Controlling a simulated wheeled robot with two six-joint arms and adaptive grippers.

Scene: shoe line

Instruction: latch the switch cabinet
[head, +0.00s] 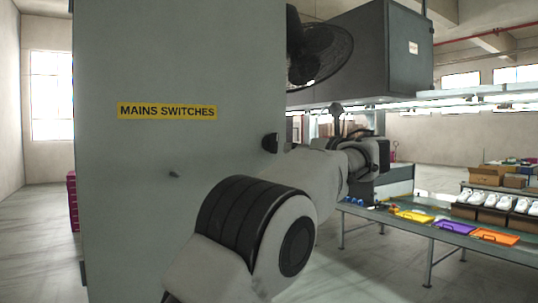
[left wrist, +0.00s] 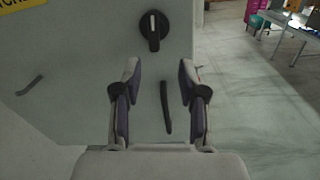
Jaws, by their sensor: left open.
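The grey switch cabinet (head: 130,220) carries a yellow "MAINS SWITCHES" label (head: 167,111) and fills the left of the head view. A black rotary knob with a pale mark (left wrist: 153,31) is on its face; the knob also shows in the head view (head: 269,142). Below it, a dark upright handle (left wrist: 166,106) shows between the fingers of my left gripper (left wrist: 159,68), which is open and apart from it in the picture. A second slanted dark bar (left wrist: 29,86) is farther left, also visible in the head view (head: 174,174). My right gripper is out of view.
A black fan (head: 318,50) is beside the cabinet's upper right. A long bench (head: 390,222) with coloured trays and white shoes stands at the right. Bare floor (left wrist: 250,120) lies right of the cabinet.

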